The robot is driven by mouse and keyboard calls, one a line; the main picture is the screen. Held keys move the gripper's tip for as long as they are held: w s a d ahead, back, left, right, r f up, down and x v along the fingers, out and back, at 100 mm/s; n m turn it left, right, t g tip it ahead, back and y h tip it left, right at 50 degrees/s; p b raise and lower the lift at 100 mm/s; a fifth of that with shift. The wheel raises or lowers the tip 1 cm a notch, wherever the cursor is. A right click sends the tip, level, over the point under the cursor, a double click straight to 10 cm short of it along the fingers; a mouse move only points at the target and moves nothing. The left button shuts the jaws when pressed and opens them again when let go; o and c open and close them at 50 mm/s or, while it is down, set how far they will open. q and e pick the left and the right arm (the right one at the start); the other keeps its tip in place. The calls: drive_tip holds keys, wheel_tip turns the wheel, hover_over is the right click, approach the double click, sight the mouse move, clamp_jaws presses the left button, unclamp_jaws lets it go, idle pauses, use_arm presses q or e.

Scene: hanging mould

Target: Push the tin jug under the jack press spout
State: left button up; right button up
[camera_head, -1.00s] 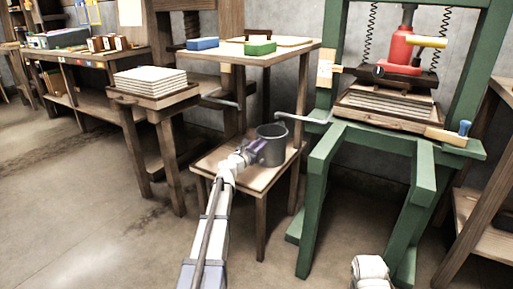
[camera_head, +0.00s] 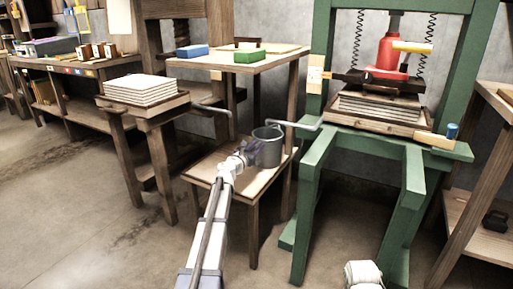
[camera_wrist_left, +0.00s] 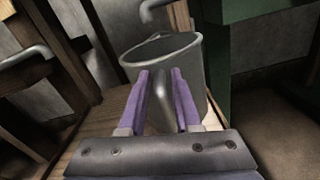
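The grey tin jug (camera_head: 268,150) stands upright on the low wooden shelf (camera_head: 222,183), left of the green jack press (camera_head: 314,170); it also shows in the left wrist view (camera_wrist_left: 190,62). The bent spout (camera_head: 297,125) runs left from the press, and its end shows just above and behind the jug's rim. My left gripper (camera_head: 246,151) is at the jug's near left side.
A stand with white sheets (camera_head: 140,90) is at left. Another bent rod (camera_head: 212,107) sticks out nearby. The floor at front left is clear.

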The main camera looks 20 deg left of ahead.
use_arm(q)
drive_tip(key=shift+o, duration=1.4)
drive_tip(key=s, duration=0.8)
drive_tip(key=shift+a, duration=0.3)
